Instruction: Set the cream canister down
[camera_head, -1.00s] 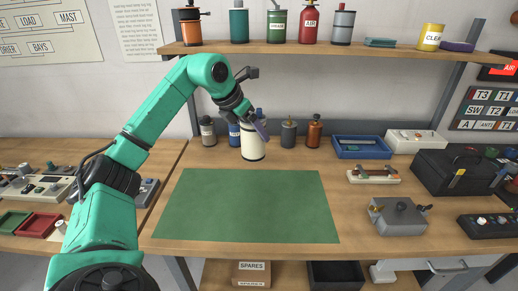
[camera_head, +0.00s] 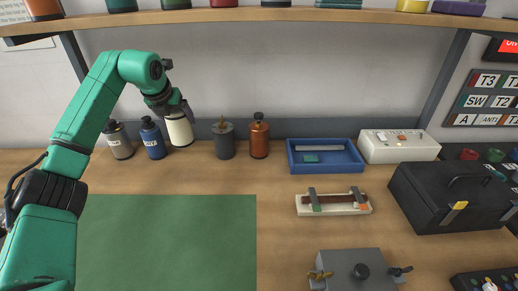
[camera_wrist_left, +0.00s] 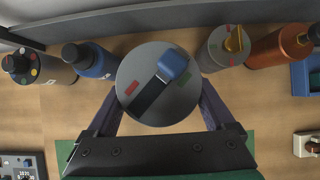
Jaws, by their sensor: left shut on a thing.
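The cream canister (camera_head: 180,131) is near the back of the bench, between a blue bottle and a grey canister. My left gripper (camera_head: 179,111) is shut on its upper part. In the left wrist view, the canister's round grey lid (camera_wrist_left: 150,55) with a blue knob fills the middle, and the left gripper's fingers (camera_wrist_left: 160,112) lie on either side of it. The canister's base shows higher in the head view than its neighbours' bases; I cannot tell whether it touches the bench. My right gripper is not in view.
The blue bottle (camera_head: 153,140) and a dark grey bottle (camera_head: 119,142) stand left of the canister. The grey canister (camera_head: 224,142) and a copper bottle (camera_head: 259,139) stand right. A blue tray (camera_head: 326,168) is farther right. The green mat (camera_head: 170,240) in front is clear.

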